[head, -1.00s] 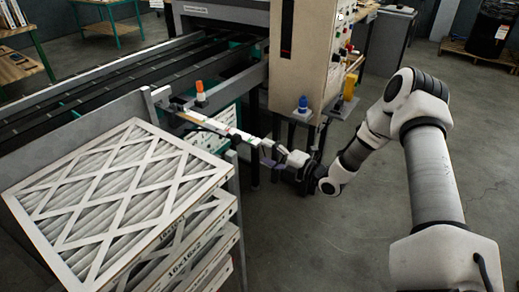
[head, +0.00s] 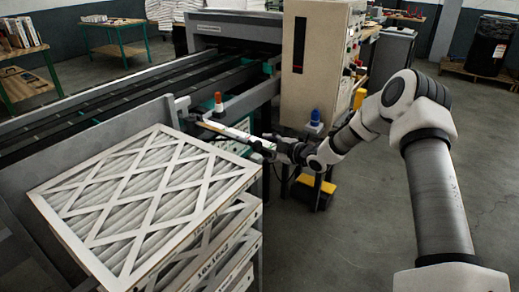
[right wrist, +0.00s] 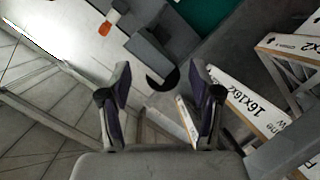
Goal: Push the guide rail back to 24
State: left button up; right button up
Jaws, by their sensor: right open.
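The guide rail (head: 95,137) is a long grey wall along the near side of the conveyor in the head view. Its far end has a bracket beside a white-marked scale bar (head: 232,132) with an orange-topped knob (head: 218,103). The scale numbers are too small to read. My right gripper (head: 274,144) is at the near right end of the scale bar. In the right wrist view its fingers (right wrist: 160,98) are spread and empty, with a grey block (right wrist: 152,52) beyond them and the orange knob (right wrist: 104,29) to the upper left. Contact cannot be told. My left gripper is out of view.
A stack of boxed filters (head: 150,205) stands close on the near side of the rail. A yellow pedal (head: 318,184) is on the floor.

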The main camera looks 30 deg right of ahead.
aim_at(253, 143)
jog(key=shift+w+a+r, duration=0.1)
jog(key=shift+w+a, duration=0.9)
jog(key=shift+w, duration=0.05)
jog(key=shift+d+f, duration=0.2)
jog(key=shift+d, duration=0.2)
jog(key=shift+c, duration=0.3)
jog(key=shift+a, duration=0.1)
grip_shut()
jog(key=shift+w+a+f+b, duration=0.1)
jog(key=shift+w+a+b, duration=0.05)
jog(key=shift+w+b, duration=0.25)
jog(key=w, duration=0.1)
jog(key=w+a+b, duration=0.1)
jog(key=shift+w, duration=0.3)
jog(key=shift+w+a, duration=0.25)
jog(key=shift+w, duration=0.15)
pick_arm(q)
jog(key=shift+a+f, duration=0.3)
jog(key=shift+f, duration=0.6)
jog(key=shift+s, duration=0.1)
pick_arm(e)
jog(key=shift+s, duration=0.1)
